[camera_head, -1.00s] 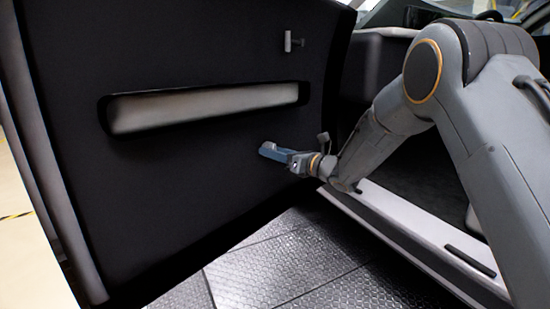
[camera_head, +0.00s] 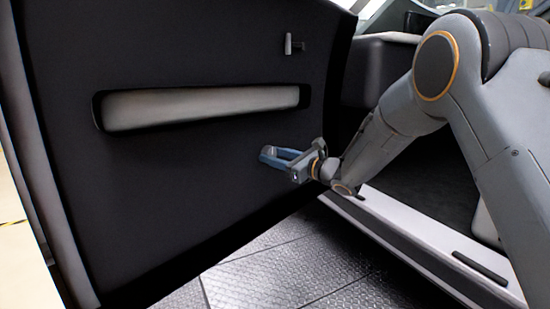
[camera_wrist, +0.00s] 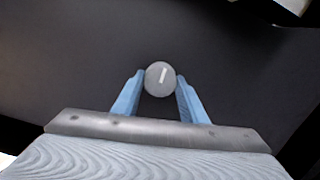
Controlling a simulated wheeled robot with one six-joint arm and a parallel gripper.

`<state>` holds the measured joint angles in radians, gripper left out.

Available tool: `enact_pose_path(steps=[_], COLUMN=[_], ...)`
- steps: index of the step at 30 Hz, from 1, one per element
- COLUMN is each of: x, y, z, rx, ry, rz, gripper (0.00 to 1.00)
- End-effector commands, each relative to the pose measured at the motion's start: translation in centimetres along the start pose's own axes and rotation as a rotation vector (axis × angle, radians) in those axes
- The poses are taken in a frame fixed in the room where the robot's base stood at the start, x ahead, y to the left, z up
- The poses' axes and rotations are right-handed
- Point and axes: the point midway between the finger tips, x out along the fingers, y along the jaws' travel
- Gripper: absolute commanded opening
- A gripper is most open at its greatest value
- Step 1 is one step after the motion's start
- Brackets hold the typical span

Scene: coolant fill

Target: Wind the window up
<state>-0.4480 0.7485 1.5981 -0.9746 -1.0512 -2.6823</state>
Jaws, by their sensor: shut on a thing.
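The dark car door panel (camera_head: 190,190) stands open and fills the left of the head view. In the head view, my gripper (camera_head: 268,156) reaches the panel below the armrest's right end. The knob (camera_head: 267,150) is small and partly hidden there. I cannot make out a crank arm. The window glass is not visible.
A pale armrest recess (camera_head: 200,106) runs across the panel above my gripper. A small grey handle (camera_head: 289,44) sticks out higher up. The car's sill (camera_head: 420,240) lies to the right, and textured dark floor (camera_head: 270,275) is below.

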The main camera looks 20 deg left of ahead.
Motion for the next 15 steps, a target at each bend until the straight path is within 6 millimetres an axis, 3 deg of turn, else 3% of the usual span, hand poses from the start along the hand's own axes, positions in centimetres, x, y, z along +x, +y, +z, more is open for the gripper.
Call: enact_pose_path(steps=[5, 6, 9, 15], x=[0.06, 0.06, 0.03, -0.15], y=[0.33, 0.33, 0.24, -0.07], z=[-0.22, -0.22, -0.18, -0.11], rx=[0.0, 0.001, 0.001, 0.001], ry=[0.003, 0.003, 0.003, 0.002], rz=[0.006, 0.006, 0.004, 0.0], gripper=[0.16, 0.42, 0.57, 0.57])
